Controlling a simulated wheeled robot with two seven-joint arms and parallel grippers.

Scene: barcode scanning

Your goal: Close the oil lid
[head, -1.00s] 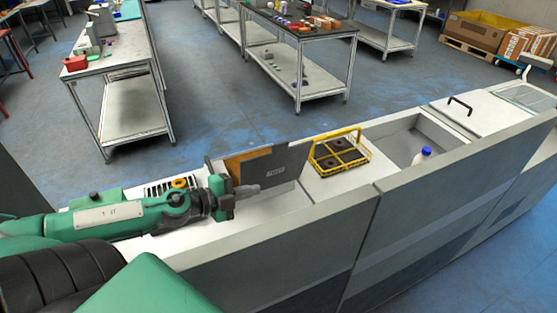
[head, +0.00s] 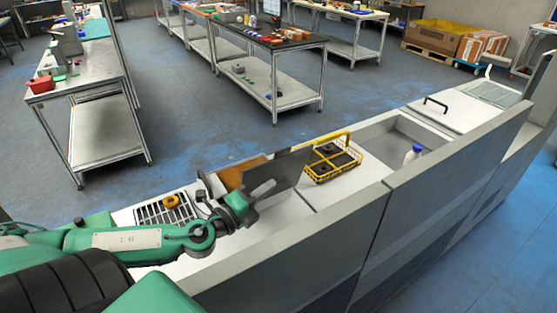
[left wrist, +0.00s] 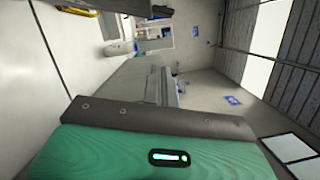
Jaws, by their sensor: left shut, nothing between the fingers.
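The oil lid (head: 277,174), a dark grey panel, stands raised and tilted on the white bench-like machine, in the middle of the head view. An orange-brown surface (head: 243,174) shows just behind its left part. My left gripper (head: 250,209) is shut and empty at the lid's lower left side. I cannot tell whether it touches the lid. In the left wrist view, the green gripper body (left wrist: 155,153) fills the bottom, and the fingertips cannot be made out. My right gripper is not in view.
A yellow basket (head: 317,179) with dark round parts stands right of the lid. Farther right are a sunken bin, a white bottle with a blue cap (head: 413,155) and a black handle (head: 436,102).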

